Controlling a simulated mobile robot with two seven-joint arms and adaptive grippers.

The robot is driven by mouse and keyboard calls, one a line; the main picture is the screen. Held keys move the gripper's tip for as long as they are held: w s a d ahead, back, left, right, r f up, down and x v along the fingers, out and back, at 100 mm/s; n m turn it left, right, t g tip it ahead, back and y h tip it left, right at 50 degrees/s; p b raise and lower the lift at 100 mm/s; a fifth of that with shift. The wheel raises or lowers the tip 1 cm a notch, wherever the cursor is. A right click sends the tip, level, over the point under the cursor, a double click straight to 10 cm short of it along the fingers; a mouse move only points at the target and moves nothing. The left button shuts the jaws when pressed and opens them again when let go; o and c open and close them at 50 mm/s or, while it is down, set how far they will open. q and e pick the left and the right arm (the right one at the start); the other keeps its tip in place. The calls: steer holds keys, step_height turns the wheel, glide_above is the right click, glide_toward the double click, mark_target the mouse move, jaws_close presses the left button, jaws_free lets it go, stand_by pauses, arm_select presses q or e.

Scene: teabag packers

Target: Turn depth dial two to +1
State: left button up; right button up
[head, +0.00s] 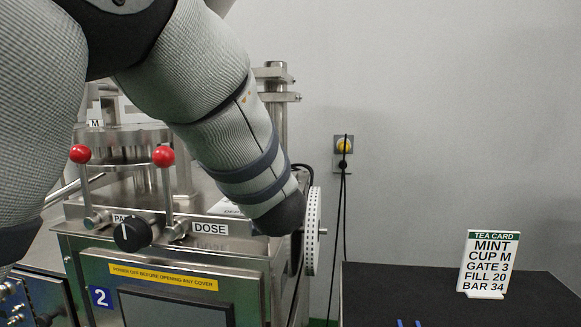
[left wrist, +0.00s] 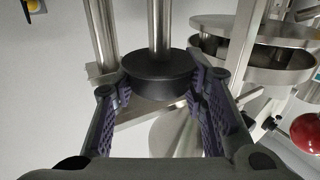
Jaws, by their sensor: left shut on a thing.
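In the left wrist view my left gripper (left wrist: 157,88) has its two fingers on either side of a black round knob (left wrist: 155,68) at the end of a steel post, and is shut on it. I take this knob to be depth dial two; no scale or marking on it is readable. In the head view my left arm reaches across the machine marked 2 (head: 101,297), and its dark wrist end (head: 279,216) hides the gripper fingers and the knob. My right gripper is not in view.
The machine's front has a black selector knob (head: 132,233), two red-balled levers (head: 163,157) and a DOSE label (head: 210,229). A white perforated wheel (head: 312,232) stands right beside my wrist. A tea card (head: 487,262) stands on the black table (head: 400,285) at right.

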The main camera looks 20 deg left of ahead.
arm_select(q)
steer(key=shift+m+t+h, duration=0.95)
steer(key=shift+m+h, duration=0.15)
steer(key=shift+h, duration=0.4)
steer(key=shift+m+t+h, duration=0.95)
steer(key=shift+m+h, duration=0.15)
steer(key=shift+h, duration=0.4)
steer(key=o, duration=1.2)
